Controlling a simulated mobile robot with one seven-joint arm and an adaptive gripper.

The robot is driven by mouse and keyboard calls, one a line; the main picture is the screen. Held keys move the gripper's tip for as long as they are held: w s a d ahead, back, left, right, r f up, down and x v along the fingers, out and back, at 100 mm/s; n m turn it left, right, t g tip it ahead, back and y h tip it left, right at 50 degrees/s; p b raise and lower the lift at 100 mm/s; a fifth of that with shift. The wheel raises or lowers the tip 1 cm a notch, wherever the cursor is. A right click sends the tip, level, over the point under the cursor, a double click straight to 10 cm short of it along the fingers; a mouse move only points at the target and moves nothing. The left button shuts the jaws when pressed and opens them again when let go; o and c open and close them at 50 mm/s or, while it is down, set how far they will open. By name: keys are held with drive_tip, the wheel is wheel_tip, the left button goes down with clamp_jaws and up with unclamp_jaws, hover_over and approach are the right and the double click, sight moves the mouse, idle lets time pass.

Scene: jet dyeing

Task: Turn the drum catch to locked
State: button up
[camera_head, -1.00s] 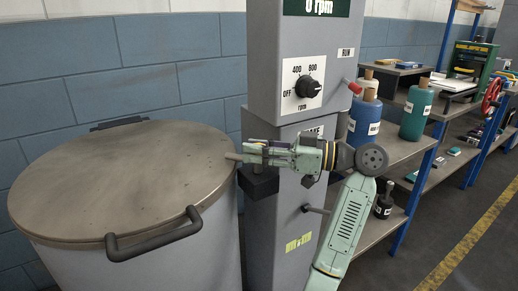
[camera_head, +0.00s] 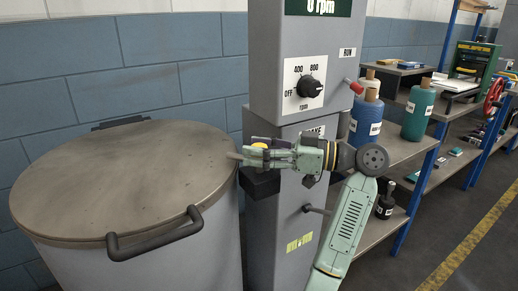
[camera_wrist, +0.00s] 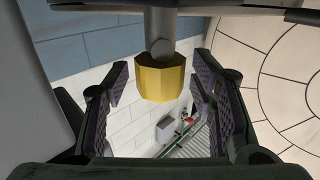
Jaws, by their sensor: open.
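The drum catch shows as a grey bar (camera_head: 235,156) at the lid's right rim, with a yellow knob (camera_head: 259,145) partly hidden by my gripper. My gripper (camera_head: 268,154) reaches in from the right, level with the bar. In the wrist view, the yellow knob (camera_wrist: 161,77) on a grey stem (camera_wrist: 161,30) sits between the two open fingers (camera_wrist: 158,90), with visible gaps on both sides. The drum (camera_head: 150,270) has a round, brownish lid (camera_head: 110,185) that lies flat. The catch's full shape and any lock marking are hidden.
A black block (camera_head: 260,182) sits just below my gripper on the grey control column (camera_head: 262,225). The column has a black speed dial (camera_head: 310,87) and a red-tipped lever (camera_head: 354,86). A dark handle (camera_head: 155,241) curves off the lid's front. Shelves with spools (camera_head: 417,112) stand right.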

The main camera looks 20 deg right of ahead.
drive_tip(key=shift+d, duration=0.1)
drive_tip(key=v, duration=1.2)
